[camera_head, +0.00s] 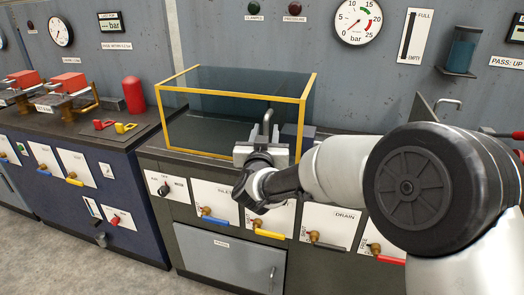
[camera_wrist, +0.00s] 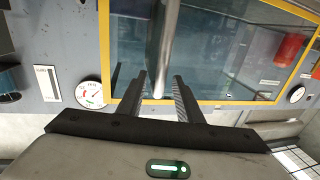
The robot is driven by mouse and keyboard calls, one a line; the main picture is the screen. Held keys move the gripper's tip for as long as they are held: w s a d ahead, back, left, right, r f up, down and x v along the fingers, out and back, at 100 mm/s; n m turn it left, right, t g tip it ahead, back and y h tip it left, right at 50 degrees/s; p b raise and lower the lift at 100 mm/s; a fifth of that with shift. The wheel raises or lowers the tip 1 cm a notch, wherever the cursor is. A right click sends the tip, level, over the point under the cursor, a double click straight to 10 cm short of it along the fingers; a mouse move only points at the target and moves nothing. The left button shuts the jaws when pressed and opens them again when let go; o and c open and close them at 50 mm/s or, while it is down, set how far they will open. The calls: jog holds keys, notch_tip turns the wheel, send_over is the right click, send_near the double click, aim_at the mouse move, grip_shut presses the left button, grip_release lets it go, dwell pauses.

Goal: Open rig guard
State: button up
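The rig guard (camera_head: 205,112) is a clear box with a yellow frame, sitting down on the bench in the middle of the head view. Its glazed face and yellow edge (camera_wrist: 215,101) fill much of the wrist view. A grey bar handle (camera_head: 267,121) stands at the guard's front right. In the wrist view the handle (camera_wrist: 165,45) runs down between my fingers. My gripper (camera_wrist: 161,78) is open, one finger on each side of the handle, with a gap on both sides. In the head view my gripper (camera_head: 258,152) is at the guard's front, its fingertips partly hidden.
A red cylinder (camera_head: 134,95) stands left of the guard. Gauges (camera_head: 357,20) and a blue reservoir (camera_head: 462,50) are on the back wall.

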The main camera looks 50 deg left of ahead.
jog(key=v, duration=1.5)
jog(key=shift+p, duration=0.45)
jog(key=shift+a, duration=0.1)
jog(key=shift+w, duration=0.1)
